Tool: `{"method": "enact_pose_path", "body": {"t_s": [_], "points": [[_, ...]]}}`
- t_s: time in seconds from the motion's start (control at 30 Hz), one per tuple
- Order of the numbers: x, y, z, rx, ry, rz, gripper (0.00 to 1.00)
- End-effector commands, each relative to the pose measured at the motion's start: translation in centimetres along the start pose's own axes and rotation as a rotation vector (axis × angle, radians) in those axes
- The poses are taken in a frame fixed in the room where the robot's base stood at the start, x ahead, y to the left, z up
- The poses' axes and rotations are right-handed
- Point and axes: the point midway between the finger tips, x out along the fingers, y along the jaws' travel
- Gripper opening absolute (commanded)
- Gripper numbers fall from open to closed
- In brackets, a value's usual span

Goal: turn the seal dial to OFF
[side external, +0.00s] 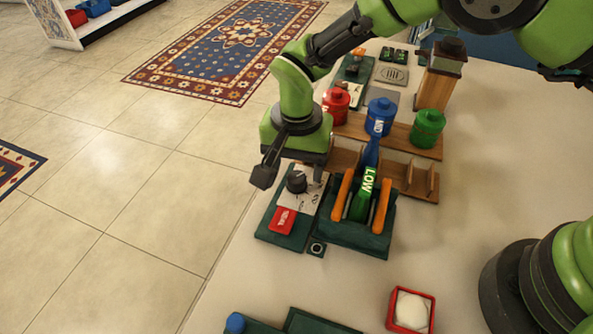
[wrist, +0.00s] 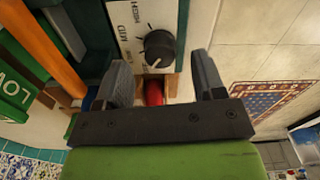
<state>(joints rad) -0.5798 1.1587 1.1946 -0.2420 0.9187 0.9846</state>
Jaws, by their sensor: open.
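The dial (side external: 297,181) is a round black knob on a white marked plate (side external: 304,200) set on a dark green base. A red block (side external: 283,220) with white lettering sits by it. In the wrist view the dial (wrist: 158,47) has a pale pointer mark toward its lower edge, and HIGH and another word are printed beside it. My gripper (side external: 292,178) is open, with its fingers on either side of the dial in the side view. In the wrist view my gripper (wrist: 160,68) has the dial between and slightly beyond its fingertips, with gaps on both sides. Contact is not visible.
A dark green stand with orange bars (side external: 381,205) and a green LOW piece (side external: 362,195) stands close to the right. Red (side external: 336,104), blue (side external: 380,114) and green (side external: 428,127) canisters stand on a wooden shelf behind. Open table lies at the right.

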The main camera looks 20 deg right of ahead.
Motion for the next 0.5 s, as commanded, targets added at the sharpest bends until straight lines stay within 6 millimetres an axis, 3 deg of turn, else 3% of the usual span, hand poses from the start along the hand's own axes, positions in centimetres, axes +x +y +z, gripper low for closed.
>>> {"method": "enact_pose_path", "body": {"t_s": [0.2,0.5], "points": [[2.2,0.0,0.0,-0.001,0.0,0.0,0.63],[2.4,0.0,0.0,-0.002,0.0,-0.001,0.63]]}}
